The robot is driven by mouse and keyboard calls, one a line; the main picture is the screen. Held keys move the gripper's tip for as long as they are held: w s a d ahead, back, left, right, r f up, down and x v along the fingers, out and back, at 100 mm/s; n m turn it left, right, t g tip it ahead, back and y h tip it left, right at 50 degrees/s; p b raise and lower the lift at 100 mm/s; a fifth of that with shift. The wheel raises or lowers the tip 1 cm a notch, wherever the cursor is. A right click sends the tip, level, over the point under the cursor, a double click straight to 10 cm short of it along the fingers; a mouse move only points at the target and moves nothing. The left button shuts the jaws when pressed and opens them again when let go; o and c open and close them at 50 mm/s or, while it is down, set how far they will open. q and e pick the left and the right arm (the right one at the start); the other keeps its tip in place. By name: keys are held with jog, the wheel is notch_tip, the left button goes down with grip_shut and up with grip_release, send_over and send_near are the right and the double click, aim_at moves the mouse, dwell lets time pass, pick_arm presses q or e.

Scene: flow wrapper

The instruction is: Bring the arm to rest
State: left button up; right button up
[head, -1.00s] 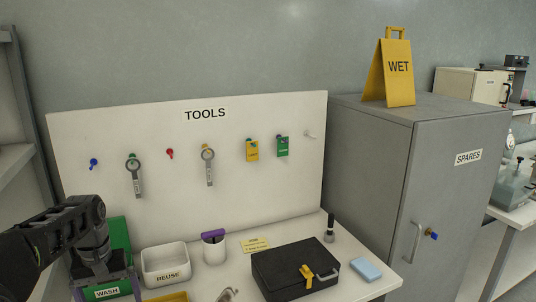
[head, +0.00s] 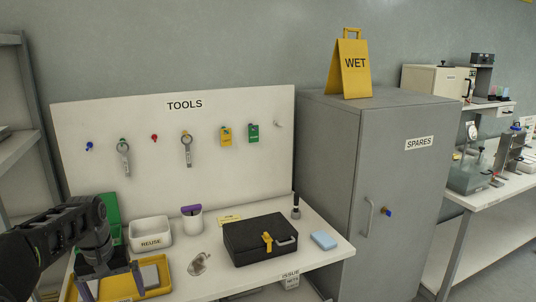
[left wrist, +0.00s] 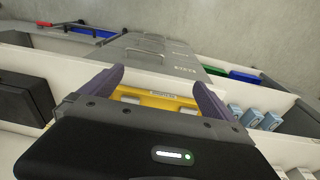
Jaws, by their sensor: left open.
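My left arm comes in from the left in the head view. Its gripper (head: 112,284) points down at the left front of the white table (head: 215,270), with its two purple fingers apart and nothing seen between them. The gripper is over or just in front of a yellow tray (head: 158,266); whether they touch cannot be told. In the left wrist view the open fingers (left wrist: 158,92) spread to either side of a yellow piece with a small label (left wrist: 160,94). My right gripper is not in view.
A green bin (head: 112,207) stands behind my arm. The REUSE bin (head: 150,232), a white cup (head: 192,219), a black case (head: 255,242) and a blue sponge (head: 323,240) are on the table. The TOOLS board (head: 200,120) stands behind, the grey SPARES cabinet (head: 385,170) to the right.

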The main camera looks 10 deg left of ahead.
pick_arm(q)
jog(key=w+d+f+m+t, duration=0.1)
jog(key=w+d+f+t, duration=0.2)
jog(key=w+d+f, duration=0.55)
jog(key=s+d+f+m+h, duration=0.1)
jog(key=s+d+f, duration=0.2)
jog(key=d+f, duration=0.3)
jog(key=s+d+f+h, duration=0.1)
jog(key=s+d+f, duration=0.25)
jog(key=f, duration=0.45)
jog(key=s+d+f+g, duration=0.1)
jog(key=s+d+f, duration=0.3)
jog(key=s, duration=0.5)
jog(key=s+d+f+m+g+h, duration=0.1)
jog(key=s+d+f, duration=0.4)
jog(key=s+d, duration=0.2)
jog(key=s+d+f+g+h, duration=0.1)
jog(key=s+d+f, duration=0.3)
jog(key=s, duration=0.7)
jog(key=shift+d+f+m+g, duration=0.2)
jog(key=shift+d+m+g, duration=0.1)
jog(key=shift+d, duration=0.95)
